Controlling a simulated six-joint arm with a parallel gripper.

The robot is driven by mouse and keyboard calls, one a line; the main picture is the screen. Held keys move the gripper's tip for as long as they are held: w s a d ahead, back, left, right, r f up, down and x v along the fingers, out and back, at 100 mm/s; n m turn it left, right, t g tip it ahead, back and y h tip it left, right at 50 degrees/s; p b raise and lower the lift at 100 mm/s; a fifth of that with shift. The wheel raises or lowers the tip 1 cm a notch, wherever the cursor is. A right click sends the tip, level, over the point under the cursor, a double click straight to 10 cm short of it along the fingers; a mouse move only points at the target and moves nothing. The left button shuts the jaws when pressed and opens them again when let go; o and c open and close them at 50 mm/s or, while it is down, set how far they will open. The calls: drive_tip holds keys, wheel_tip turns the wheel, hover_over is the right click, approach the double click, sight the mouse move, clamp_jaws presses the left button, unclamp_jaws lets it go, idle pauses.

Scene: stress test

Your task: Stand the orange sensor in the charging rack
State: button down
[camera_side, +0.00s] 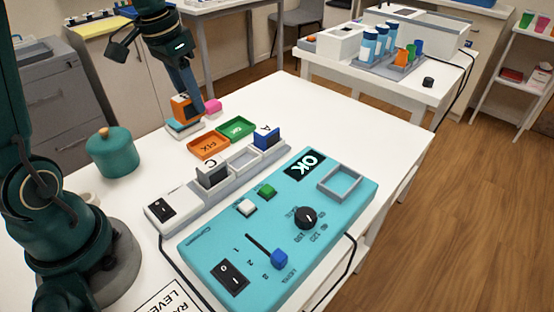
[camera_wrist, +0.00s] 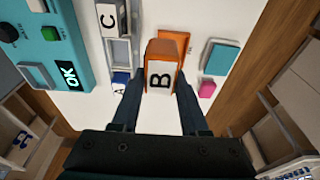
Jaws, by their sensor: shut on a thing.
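The orange sensor (camera_side: 181,107) has a white face marked B, seen in the wrist view (camera_wrist: 160,80). My gripper (camera_side: 197,106) is shut on it, with one finger on each side (camera_wrist: 158,92). In the side view it appears over the far left of the table, in front of the pink block; its exact height is hard to tell. The charging rack (camera_side: 185,208) is a grey strip. A dark sensor marked C (camera_side: 212,175) and a blue sensor marked A (camera_side: 267,138) stand in it. The slot between them (camera_side: 244,158) is empty.
An orange FIX tray (camera_side: 208,146) and a green tray (camera_side: 236,128) lie behind the rack. A teal-topped white block (camera_wrist: 220,57) and a pink block (camera_wrist: 207,90) are near the sensor. A turquoise control panel (camera_side: 205,247) lies in front; a teal pot (camera_side: 112,152) stands left.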

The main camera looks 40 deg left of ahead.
drive_tip(key=w+d+f, duration=0.1)
drive_tip(key=d+f, duration=0.1)
drive_tip(key=w+d+f, duration=0.2)
drive_tip(key=d, duration=0.1)
drive_tip(key=w+d+f, duration=0.2)
drive_tip(key=d, duration=0.1)
drive_tip(key=shift+d, duration=0.25)
drive_tip(key=shift+f, duration=1.95)
drive_tip(key=shift+c, duration=2.1)
unclamp_jaws()
drive_tip(key=shift+f, duration=0.15)
